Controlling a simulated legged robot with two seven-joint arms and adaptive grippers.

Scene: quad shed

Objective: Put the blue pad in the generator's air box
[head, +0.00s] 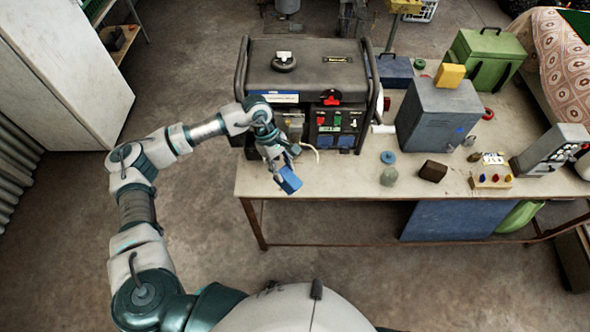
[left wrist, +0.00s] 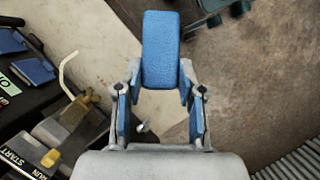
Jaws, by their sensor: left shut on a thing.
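The blue pad (head: 290,181) is held between the fingers of my left gripper (head: 281,165), just in front of the generator and over the table's front left edge. In the left wrist view the pad (left wrist: 162,48) sticks out past the fingertips (left wrist: 160,78). The dark generator (head: 306,70) stands on the left end of the table. A grey-tan housing (head: 291,124) on its front left is partly hidden by my left arm; I cannot tell for sure if this is the air box or whether it is open. My right gripper is not in view.
A thin pale tube (left wrist: 67,72) curves near the generator's front. Bare floor lies in front.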

